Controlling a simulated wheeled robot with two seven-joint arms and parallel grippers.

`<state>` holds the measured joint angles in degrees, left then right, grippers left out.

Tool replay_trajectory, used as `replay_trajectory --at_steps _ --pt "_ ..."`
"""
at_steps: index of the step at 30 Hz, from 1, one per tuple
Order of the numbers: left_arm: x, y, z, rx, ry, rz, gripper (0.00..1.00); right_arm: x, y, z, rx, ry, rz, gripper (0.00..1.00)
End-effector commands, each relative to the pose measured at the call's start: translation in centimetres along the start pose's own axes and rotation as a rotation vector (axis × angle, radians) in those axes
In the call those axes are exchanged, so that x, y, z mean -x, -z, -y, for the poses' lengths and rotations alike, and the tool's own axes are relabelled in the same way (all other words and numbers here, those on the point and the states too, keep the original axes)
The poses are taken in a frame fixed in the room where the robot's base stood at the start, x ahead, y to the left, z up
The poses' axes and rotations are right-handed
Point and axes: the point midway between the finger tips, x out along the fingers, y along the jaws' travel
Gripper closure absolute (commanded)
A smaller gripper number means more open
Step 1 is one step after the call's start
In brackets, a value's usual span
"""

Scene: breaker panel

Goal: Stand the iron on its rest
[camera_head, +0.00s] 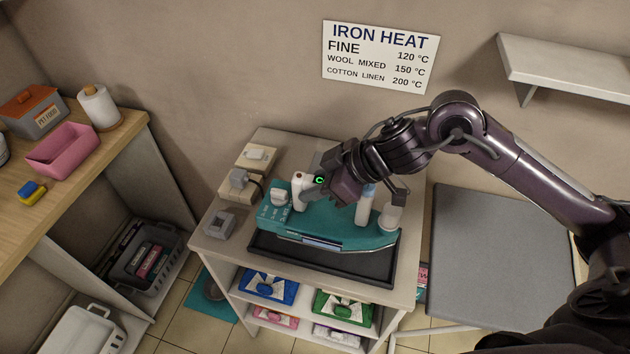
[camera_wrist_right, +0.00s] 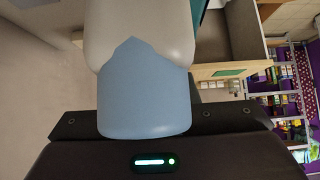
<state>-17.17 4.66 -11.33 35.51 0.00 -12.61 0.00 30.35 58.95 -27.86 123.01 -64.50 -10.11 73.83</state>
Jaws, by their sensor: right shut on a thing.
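The iron (camera_head: 335,232) has a teal body and a pale grey and blue handle, and lies level over a black tray-like rest (camera_head: 345,262) on the white stand. Whether its sole touches the tray is hard to tell. My right gripper (camera_head: 345,185) is over the iron, shut on its handle; the gripper and wrist hide the middle of the handle. In the right wrist view, the blue and pale grey handle (camera_wrist_right: 145,100) fills the space in front of the gripper. My left gripper is in neither view.
A socket box with a plug (camera_head: 240,182) and a small grey block (camera_head: 219,224) sit on the stand's left side. Boxes lie on shelves below. A grey board (camera_head: 500,255) is at the right, a wooden counter (camera_head: 100,150) at the left, and a wall shelf (camera_head: 570,70) above.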

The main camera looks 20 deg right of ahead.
Motion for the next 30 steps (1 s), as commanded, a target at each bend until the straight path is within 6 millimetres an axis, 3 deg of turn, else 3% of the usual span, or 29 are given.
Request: replay_trajectory --at_steps 30 --pt "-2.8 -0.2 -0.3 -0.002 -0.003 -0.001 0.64 -3.1 -2.9 -0.1 0.002 -0.004 -0.009 1.0"
